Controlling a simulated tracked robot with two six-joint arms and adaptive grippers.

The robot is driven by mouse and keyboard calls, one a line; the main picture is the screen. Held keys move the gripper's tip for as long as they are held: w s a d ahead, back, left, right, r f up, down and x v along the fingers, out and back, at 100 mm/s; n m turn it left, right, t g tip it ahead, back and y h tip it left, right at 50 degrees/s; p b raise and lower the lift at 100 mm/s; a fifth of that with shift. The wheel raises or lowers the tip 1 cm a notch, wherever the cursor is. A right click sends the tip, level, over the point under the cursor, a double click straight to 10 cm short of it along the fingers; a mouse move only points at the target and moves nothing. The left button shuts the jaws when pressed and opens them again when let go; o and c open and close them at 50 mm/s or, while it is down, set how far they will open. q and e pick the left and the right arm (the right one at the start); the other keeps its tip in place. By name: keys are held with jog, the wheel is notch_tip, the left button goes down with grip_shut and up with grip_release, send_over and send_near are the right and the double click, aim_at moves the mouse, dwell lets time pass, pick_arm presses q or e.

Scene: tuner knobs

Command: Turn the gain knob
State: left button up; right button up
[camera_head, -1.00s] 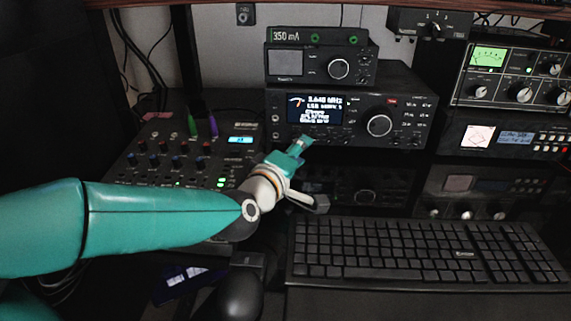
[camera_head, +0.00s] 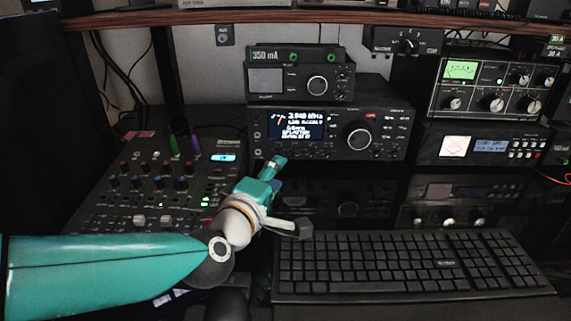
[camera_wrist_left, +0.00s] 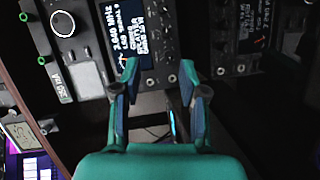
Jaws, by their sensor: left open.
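No label reading "gain" is legible, so I cannot tell which knob is the gain knob. The middle radio (camera_head: 330,158) has a lit display (camera_head: 291,125) and a large round dial (camera_head: 358,139). The box above it has a silver-ringed knob (camera_head: 317,85), which also shows in the left wrist view (camera_wrist_left: 63,23). My left gripper (camera_head: 277,163) is open and empty, just in front of and below the middle radio's display. In the left wrist view its two fingers (camera_wrist_left: 158,75) point toward that display (camera_wrist_left: 131,35), touching no knob that I can see. My right gripper is not visible.
A mixer (camera_head: 165,185) with many small knobs stands at left, partly behind my left arm. A black keyboard (camera_head: 410,262) lies in front. The upper right unit (camera_head: 492,90) has several knobs. A dark lower radio (camera_head: 345,200) sits under the middle one. A wooden shelf edge (camera_head: 330,15) runs overhead.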

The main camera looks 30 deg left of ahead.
aim_at(297, 156)
pick_arm(q)
jog(key=w+d+r+n+g+y+p, duration=0.25)
jog(key=w+d+n+y+p, duration=0.2)
jog(key=n, duration=0.45)
jog(key=s+d+n+g+y+p, duration=0.1)
jog(key=d+n, duration=0.1)
jog(key=s+d+n+g+y+p, duration=0.1)
jog(key=d+n+p, duration=0.1)
jog(key=s+d+n+g+y+p, duration=0.1)
jog(key=d+n, duration=0.1)
jog(key=n, duration=0.1)
jog(key=shift+s+d+g, duration=0.15)
jog(key=shift+g, duration=0.1)
jog(key=shift+s+d+f+n+y+p, duration=0.1)
jog(key=shift+s+f+n+y+p, duration=0.1)
jog(key=shift+n+y+p, duration=0.1)
jog(key=shift+w+a+f+g, duration=0.1)
jog(key=shift+a+g, duration=0.1)
jog(key=shift+g, duration=0.1)
jog(key=b+x, duration=0.1)
jog(key=x, duration=1.5)
jog(key=shift+w+a, duration=0.1)
jog(key=shift+w, duration=0.05)
jog(key=shift+c, duration=0.3)
grip_shut()
